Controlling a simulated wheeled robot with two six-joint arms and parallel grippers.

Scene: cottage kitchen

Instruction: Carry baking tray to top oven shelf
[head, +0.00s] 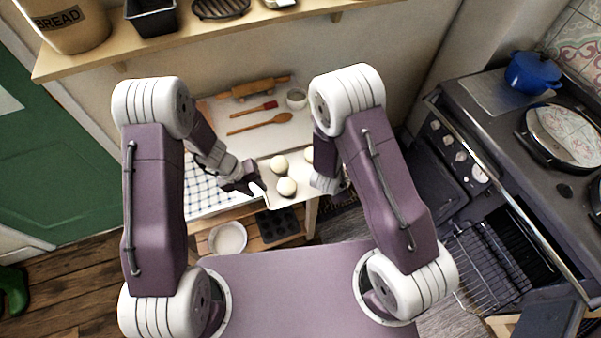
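The pale baking tray (272,200) is at the front of the worktop, with several round dough balls (286,187) on it. My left gripper (261,191) is at the tray's left edge; whether its fingers are closed on the edge is too small to tell. My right gripper (346,184) is at the tray's right end, mostly hidden behind my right arm. The oven at the right is open, with wire shelves (478,265) showing low in front of it; the far inside is dark.
A rolling pin (254,88), wooden spoon (262,124), red-handled brush (253,109) and small bowl (296,98) lie behind the tray. A checked cloth (206,192) is at left. Floor shows between worktop and oven.

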